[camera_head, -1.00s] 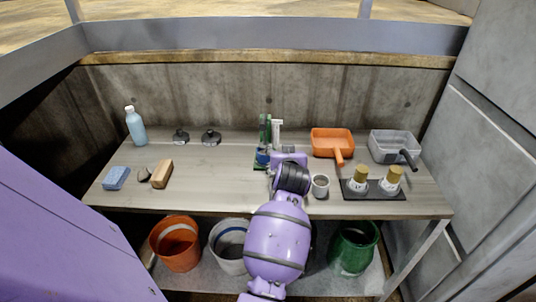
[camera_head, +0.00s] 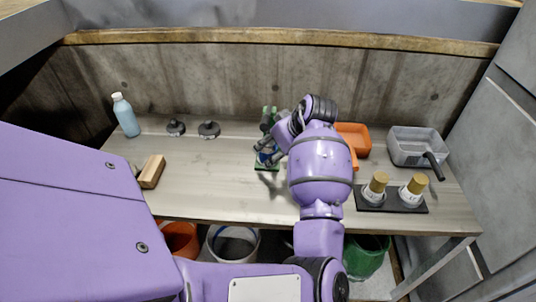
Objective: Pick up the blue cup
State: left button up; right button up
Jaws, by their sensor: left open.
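The blue cup (camera_head: 264,158) is a small dark-blue shape at the green rack on the table, mostly hidden behind my gripper. My left gripper (camera_head: 265,147) is open, its dark fingers pointing down and left at the cup. I cannot tell whether the fingers touch the cup or are around it. My purple arm covers the table to the right of it. My right gripper is not in view.
A blue bottle (camera_head: 125,115), two dark round pieces (camera_head: 208,129) and a wooden block (camera_head: 152,171) stand to the left. The table's left-middle is clear.

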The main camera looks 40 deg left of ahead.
aim_at(270, 150)
pick_arm(q)
jog(key=x, duration=0.4)
jog(key=shift+w+a, duration=0.3)
jog(key=shift+w, duration=0.05)
jog(key=shift+r, duration=0.1)
jog(key=c, duration=1.3)
jog(key=shift+c, duration=0.2)
